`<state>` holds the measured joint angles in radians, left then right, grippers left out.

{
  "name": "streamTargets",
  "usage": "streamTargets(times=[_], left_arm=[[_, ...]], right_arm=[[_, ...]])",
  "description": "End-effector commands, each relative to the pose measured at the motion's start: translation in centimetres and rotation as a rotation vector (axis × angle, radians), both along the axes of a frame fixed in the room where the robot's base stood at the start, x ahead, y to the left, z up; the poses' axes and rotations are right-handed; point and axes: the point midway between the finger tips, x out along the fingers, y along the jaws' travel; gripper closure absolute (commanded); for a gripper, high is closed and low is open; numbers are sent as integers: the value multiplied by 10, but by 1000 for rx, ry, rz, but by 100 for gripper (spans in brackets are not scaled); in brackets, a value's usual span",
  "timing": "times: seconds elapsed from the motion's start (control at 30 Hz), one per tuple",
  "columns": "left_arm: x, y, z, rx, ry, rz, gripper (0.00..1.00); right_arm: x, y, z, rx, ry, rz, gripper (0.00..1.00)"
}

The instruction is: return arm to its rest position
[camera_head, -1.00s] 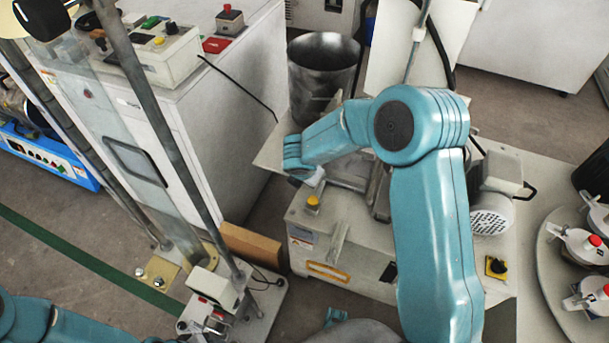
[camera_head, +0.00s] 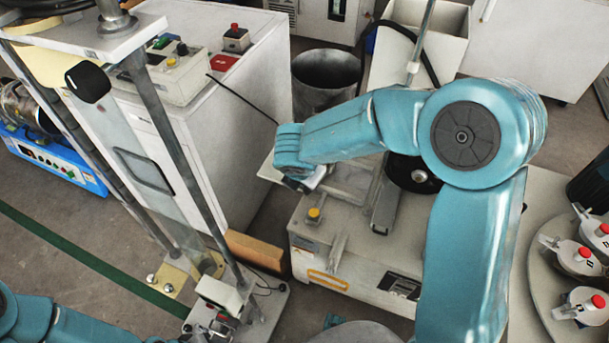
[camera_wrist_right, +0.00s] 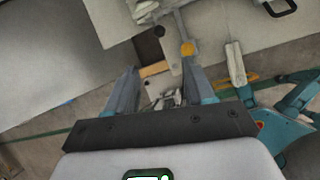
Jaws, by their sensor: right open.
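My right arm (camera_head: 460,230) is teal and rises from the lower right in the head view. It bends at a large elbow, and its forearm reaches left over the cream machine. My right gripper (camera_wrist_right: 162,72) shows in the right wrist view with its two grey fingers apart and nothing between them. In the head view the gripper is mostly hidden under the wrist. Part of my left arm (camera_head: 75,328) shows at the lower left corner; its gripper is out of view.
The cream machine (camera_head: 345,255) with a yellow button lies under the right forearm. A metal bin (camera_head: 325,85) stands behind it. A tall test stand (camera_head: 185,150) and a white cabinet (camera_head: 235,140) are at left.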

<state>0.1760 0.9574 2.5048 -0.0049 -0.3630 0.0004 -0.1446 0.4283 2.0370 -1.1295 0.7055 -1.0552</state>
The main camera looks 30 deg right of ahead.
Motion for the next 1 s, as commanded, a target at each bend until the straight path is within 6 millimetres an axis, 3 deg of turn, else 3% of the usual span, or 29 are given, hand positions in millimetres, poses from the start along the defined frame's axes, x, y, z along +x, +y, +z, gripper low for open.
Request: streamTargets(times=[0.5,0.6,0.67,0.77,0.9,1.0], left_arm=[[0,0,0,0,0,0,57],[0,0,0,0,0,0,57],[0,0,0,0,0,0,57],[0,0,0,0,0,0,57],[0,0,0,0,0,0,57],[0,0,0,0,0,0,57]], right_arm=[[-1,1,1,0,0,0,47],[-4,4,-6,24,13,-18,47],[-13,11,-22,79,39,-61,47],[-42,34,-67,258,121,-239,47],[-102,79,-137,568,275,-734,47],[-139,101,-172,716,350,-1175,47]])
